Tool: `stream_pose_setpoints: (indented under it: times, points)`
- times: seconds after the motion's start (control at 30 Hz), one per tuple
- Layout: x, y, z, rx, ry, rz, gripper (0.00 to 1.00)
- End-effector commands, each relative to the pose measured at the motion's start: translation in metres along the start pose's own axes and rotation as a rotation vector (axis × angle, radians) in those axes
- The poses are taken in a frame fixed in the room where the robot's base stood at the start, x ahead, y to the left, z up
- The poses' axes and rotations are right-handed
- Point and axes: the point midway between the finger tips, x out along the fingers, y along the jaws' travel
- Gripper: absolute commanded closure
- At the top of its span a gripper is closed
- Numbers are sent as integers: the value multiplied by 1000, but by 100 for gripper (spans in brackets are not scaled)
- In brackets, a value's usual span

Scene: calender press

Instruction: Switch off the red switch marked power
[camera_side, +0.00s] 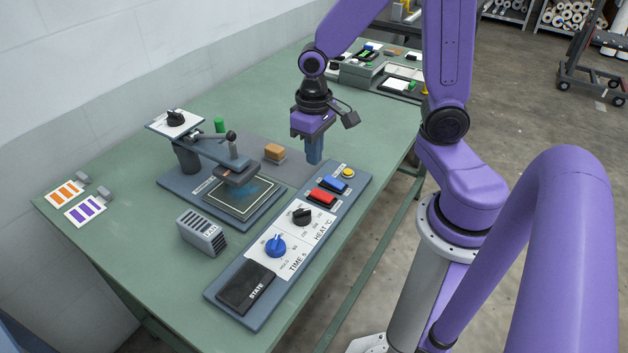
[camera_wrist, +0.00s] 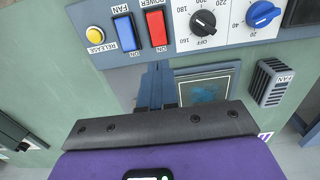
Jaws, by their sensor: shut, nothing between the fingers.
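The red switch (camera_side: 322,197) is on the long grey-blue control panel, beside a blue switch (camera_side: 334,185). In the wrist view the red switch (camera_wrist: 156,27) has the word POWER at its upper end and ON at its lower end. I cannot tell which way its rocker is tilted. My gripper (camera_side: 314,161) points down with its blue fingers together and empty. It hangs above the panel area, apart from the switches. In the wrist view my gripper's fingertips (camera_wrist: 157,68) show just below the red switch.
The panel also carries a yellow release button (camera_side: 348,172), a black heat knob (camera_side: 302,215), a blue time knob (camera_side: 275,246) and a dark state display (camera_side: 246,287). A press with a lever arm (camera_side: 200,152) and a grey fan box (camera_side: 201,233) stand left of it.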

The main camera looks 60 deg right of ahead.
Motion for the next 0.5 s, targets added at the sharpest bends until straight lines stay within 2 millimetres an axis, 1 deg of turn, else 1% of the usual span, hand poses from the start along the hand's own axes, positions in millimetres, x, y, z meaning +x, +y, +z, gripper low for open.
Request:
stream_pose_setpoints:
  times: [0.03,0.1,0.5]
  points:
    - [8,1,1,1,-5,2,100]
    - [18,0,1,0,-5,2,100]
    - [66,0,1,0,-4,2,100]
